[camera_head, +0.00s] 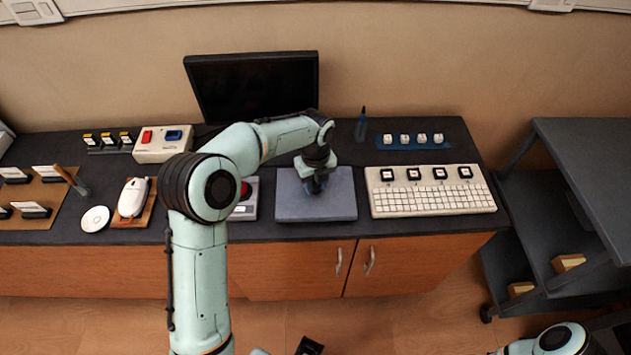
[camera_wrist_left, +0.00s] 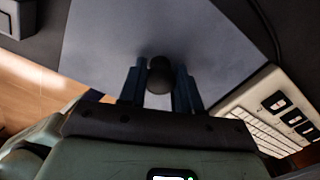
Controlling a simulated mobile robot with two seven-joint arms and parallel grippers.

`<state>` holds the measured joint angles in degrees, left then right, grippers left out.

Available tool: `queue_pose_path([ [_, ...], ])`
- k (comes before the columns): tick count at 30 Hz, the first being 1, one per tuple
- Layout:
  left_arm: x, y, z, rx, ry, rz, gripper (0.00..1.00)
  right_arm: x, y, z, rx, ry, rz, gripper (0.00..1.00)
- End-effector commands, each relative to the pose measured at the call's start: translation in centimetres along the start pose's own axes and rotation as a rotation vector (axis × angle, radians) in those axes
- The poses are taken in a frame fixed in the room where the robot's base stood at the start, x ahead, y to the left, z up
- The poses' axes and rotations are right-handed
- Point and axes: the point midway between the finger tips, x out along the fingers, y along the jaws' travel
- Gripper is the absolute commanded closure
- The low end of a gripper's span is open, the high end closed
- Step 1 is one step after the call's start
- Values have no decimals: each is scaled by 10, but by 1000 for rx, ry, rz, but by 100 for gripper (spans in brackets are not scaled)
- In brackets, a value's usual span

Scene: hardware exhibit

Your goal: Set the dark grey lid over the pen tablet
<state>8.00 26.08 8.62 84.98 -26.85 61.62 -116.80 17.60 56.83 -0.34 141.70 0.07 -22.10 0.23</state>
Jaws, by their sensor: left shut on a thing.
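The dark grey lid (camera_head: 296,207) is a flat square slab on the dark counter, between the red-button box and the white keyboard. It fills much of the left wrist view (camera_wrist_left: 100,48). My left gripper (camera_head: 316,184) is above the middle of the lid, its fingers shut on the lid's round dark knob (camera_wrist_left: 160,76). The pen tablet is not visible; I cannot tell whether it is under the lid. The lid looks level, and I cannot tell whether a small gap is under it.
The white keyboard (camera_head: 432,201) is close to the lid's right, and a box with a red button (camera_head: 246,188) is close to its left. A black monitor (camera_head: 252,85) stands behind. A pen in a stand (camera_head: 361,124) and a blue key strip (camera_head: 414,142) are at the back.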

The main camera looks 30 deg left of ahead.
Motion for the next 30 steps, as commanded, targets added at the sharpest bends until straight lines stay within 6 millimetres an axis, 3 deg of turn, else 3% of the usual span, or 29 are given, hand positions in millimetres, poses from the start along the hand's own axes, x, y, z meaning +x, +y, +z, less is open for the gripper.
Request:
queue_pose_path([
  [24, 10, 0, 0, 0, 0, 0, 100, 4, 2, 1, 1, -2, 1, 22],
  [25, 10, 0, 0, 0, 0, 0, 61, 4, 2, 1, 1, -2, 1, 22],
  [27, 10, 0, 0, 0, 0, 0, 38, 4, 2, 1, 1, -2, 1, 22],
  [30, 10, 0, 0, 0, 0, 0, 37, 4, 2, 1, 1, -2, 1, 22],
])
